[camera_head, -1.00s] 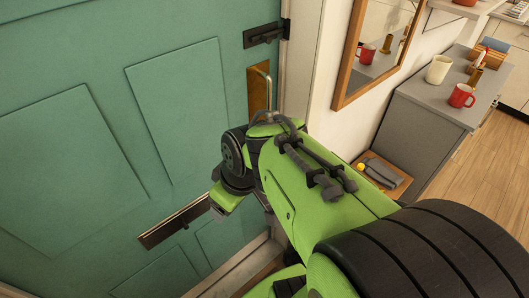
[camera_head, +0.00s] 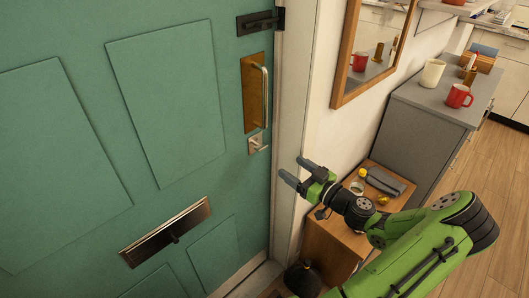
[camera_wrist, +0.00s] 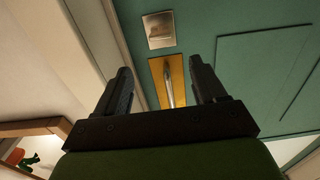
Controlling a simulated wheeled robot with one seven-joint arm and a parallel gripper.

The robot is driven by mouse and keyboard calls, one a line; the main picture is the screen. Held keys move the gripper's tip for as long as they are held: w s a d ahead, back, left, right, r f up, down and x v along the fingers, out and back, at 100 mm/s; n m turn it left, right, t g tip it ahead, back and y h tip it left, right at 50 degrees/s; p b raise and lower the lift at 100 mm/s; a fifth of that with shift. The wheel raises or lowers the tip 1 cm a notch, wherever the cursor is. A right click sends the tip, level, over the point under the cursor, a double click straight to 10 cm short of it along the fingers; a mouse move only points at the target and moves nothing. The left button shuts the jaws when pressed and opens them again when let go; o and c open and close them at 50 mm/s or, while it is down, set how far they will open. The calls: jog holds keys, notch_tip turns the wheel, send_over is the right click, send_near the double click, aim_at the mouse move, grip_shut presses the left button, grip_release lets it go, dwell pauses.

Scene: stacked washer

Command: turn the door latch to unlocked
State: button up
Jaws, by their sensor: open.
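The teal door (camera_head: 80,130) fills the left of the head view. A small square silver latch plate with a turn piece (camera_head: 257,142) sits near its right edge, below a brass plate with a pull handle (camera_head: 255,95). A black sliding bolt (camera_head: 260,21) is higher up. My gripper (camera_head: 299,171) is open and empty, right of and lower than the silver latch in the picture, apart from it, its fingers pointing toward the door. In the wrist view the silver plate (camera_wrist: 158,30) shows beyond the open fingers (camera_wrist: 160,70), with the brass plate (camera_wrist: 156,70) between them.
A wooden side table (camera_head: 335,232) with small items stands right of the door frame, beneath my forearm. A grey cabinet (camera_head: 425,110) with mugs is behind it. A mirror (camera_head: 372,45) hangs on the wall. A letter slot (camera_head: 165,232) is low on the door.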

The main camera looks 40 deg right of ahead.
aim_at(264, 148)
jog(key=w, duration=1.2)
jog(key=shift+w+a+b, duration=0.2)
jog(key=shift+w+b, duration=0.1)
jog(key=shift+b, duration=0.1)
jog(key=c, duration=1.1)
jog(key=shift+o, duration=0.2)
